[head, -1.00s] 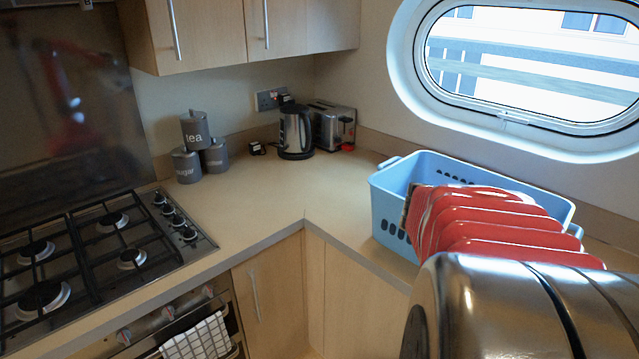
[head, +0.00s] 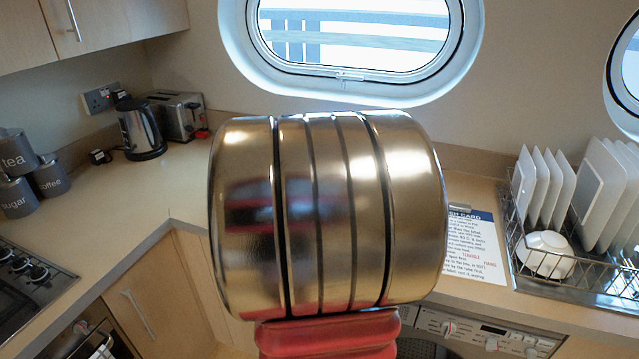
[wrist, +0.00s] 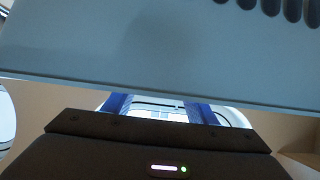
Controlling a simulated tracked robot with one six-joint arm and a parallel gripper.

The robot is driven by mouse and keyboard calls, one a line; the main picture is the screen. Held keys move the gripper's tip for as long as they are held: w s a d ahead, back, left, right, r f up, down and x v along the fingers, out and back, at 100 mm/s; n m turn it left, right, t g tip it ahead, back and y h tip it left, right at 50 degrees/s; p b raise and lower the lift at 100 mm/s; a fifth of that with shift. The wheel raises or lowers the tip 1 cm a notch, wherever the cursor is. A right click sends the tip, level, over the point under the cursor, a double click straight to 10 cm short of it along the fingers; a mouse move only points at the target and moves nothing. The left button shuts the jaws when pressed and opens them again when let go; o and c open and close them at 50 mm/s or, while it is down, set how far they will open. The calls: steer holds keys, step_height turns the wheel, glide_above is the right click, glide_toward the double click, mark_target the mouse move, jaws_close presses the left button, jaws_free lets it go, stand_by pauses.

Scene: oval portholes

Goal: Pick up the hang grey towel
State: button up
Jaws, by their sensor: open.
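My gripper (wrist: 160,108) shows in the wrist view as two blue fingers set apart, with nothing seen held between them. In the head view my large metallic arm link fills the middle and hides the gripper. The towel is barely in the head view: a small pale patch on the oven front at the bottom left edge may be part of it, too little to be sure. A blue-grey surface with dark oval holes, likely the blue basket (wrist: 130,45), crosses the upper wrist view close to the gripper.
A kettle (head: 140,128) and a toaster (head: 178,115) stand in the back corner, with grey canisters (head: 50,176) and the hob (head: 30,285) at left. A dish rack (head: 600,285) with white plates and a printed card (head: 470,245) are at right. The left worktop is partly clear.

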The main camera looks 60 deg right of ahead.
steer(key=shift+d+f, duration=0.1)
steer(key=shift+d, duration=0.1)
steer(key=shift+x, duration=2.8)
jaws_close()
